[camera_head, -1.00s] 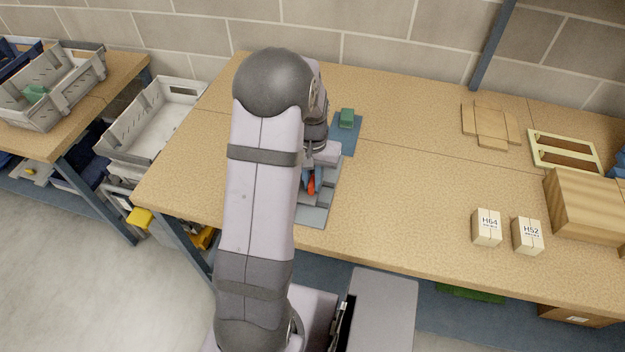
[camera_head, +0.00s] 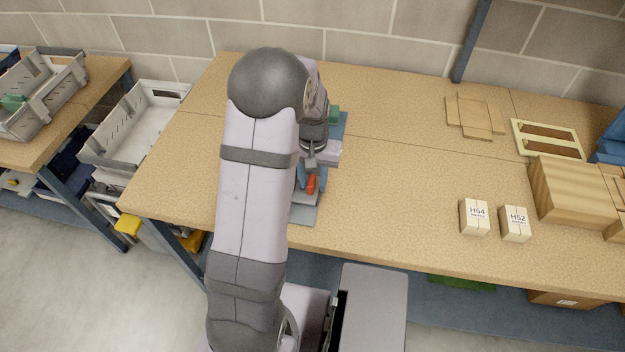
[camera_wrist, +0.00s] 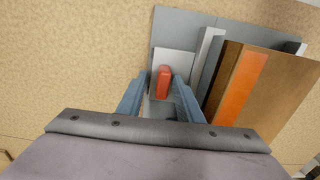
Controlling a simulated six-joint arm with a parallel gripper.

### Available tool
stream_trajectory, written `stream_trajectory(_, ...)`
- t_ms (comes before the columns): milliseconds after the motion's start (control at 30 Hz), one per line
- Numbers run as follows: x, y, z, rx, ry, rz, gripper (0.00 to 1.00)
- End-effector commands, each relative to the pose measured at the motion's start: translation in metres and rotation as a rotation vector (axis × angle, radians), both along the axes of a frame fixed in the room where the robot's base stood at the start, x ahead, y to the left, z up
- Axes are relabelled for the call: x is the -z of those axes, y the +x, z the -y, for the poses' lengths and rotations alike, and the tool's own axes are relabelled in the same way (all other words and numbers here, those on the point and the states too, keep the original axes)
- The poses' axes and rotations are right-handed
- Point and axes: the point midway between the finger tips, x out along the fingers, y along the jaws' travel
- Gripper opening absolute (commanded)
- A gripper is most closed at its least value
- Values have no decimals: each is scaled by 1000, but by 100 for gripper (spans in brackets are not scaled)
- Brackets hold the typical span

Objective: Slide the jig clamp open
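The jig clamp's orange-red handle (camera_wrist: 164,83) stands on a light grey block (camera_wrist: 173,62) over a grey base plate (camera_wrist: 180,22) in the wrist view. My gripper (camera_wrist: 160,78) is open, its blue fingers on either side of the handle in the picture. A gap shows on the left; the right finger looks very close, and contact cannot be told. In the head view the handle (camera_head: 311,184) shows below my gripper (camera_head: 306,178), and my arm hides much of the jig.
A green block (camera_head: 333,114) on a blue mat sits behind the jig. Boxes H64 (camera_head: 475,217) and H52 (camera_head: 515,223) and a wooden box (camera_head: 570,190) stand at right. A grey crate (camera_head: 135,130) is left of the table. The table's middle is clear.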

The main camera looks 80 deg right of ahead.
Motion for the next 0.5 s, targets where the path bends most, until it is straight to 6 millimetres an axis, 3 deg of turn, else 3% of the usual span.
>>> stream_trajectory(167, -7, 0, 1, 0, -3, 1, 33)
stream_trajectory(500, -51, 0, 1, 0, -5, 0, 33)
